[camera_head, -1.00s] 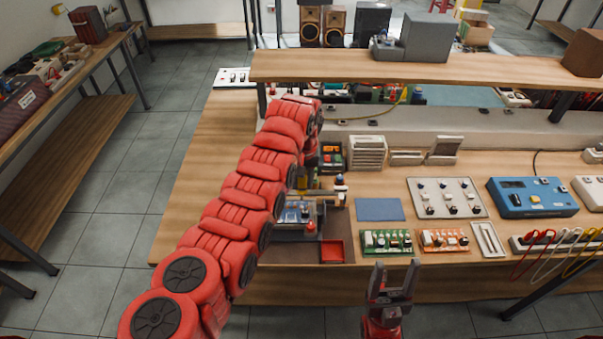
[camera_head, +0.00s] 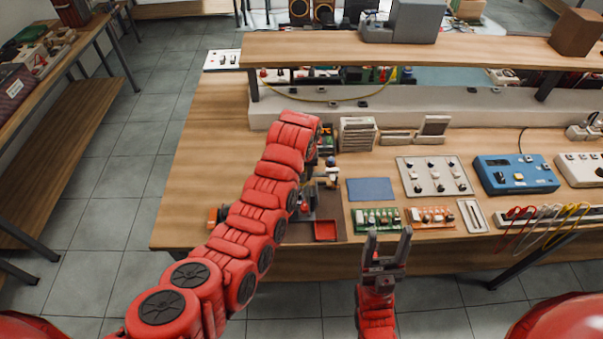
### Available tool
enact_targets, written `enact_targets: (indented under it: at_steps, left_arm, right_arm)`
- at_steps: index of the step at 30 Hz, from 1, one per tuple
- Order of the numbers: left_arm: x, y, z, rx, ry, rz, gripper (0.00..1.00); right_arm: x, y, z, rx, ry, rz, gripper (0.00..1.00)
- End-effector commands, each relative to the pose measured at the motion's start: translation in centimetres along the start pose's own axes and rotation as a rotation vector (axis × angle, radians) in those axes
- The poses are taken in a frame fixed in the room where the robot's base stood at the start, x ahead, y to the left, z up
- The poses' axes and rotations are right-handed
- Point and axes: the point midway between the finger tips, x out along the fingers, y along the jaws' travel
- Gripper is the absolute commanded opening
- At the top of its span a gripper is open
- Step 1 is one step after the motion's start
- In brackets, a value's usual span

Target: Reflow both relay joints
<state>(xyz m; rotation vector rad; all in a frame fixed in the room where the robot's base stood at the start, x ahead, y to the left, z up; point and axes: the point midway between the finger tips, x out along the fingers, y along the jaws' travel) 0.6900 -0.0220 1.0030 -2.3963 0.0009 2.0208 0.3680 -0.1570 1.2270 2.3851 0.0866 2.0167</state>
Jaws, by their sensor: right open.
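My right gripper (camera_head: 389,238) is open and empty, its fingers pointing away from me in front of the bench edge. A green circuit board (camera_head: 377,220) and an orange circuit board (camera_head: 432,219) lie side by side on the bench beyond it. My left arm reaches over the dark work mat (camera_head: 331,203) and bends down; its gripper is hidden behind its own links. A small fixture (camera_head: 326,178) shows partly beside that arm. A red tray (camera_head: 325,231) lies at the mat's front. I cannot make out the relay joints.
A blue pad (camera_head: 370,190), a grey knob panel (camera_head: 434,177) and a blue instrument (camera_head: 514,174) stand to the right. Test leads (camera_head: 550,225) hang at the front edge. A raised shelf (camera_head: 400,51) spans the back.

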Motion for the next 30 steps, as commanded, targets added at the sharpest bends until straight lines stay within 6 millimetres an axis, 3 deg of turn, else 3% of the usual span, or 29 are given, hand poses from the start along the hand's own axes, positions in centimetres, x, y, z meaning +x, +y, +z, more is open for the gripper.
enact_targets:
  at_steps: [30]
  left_arm:
    - [0.04, -0.02, 0.05, 0.0, -0.001, 0.0, 0.0]
  right_arm:
    - [-0.79, -0.04, 0.13, 0.0, 0.0, 0.0, 0.6]
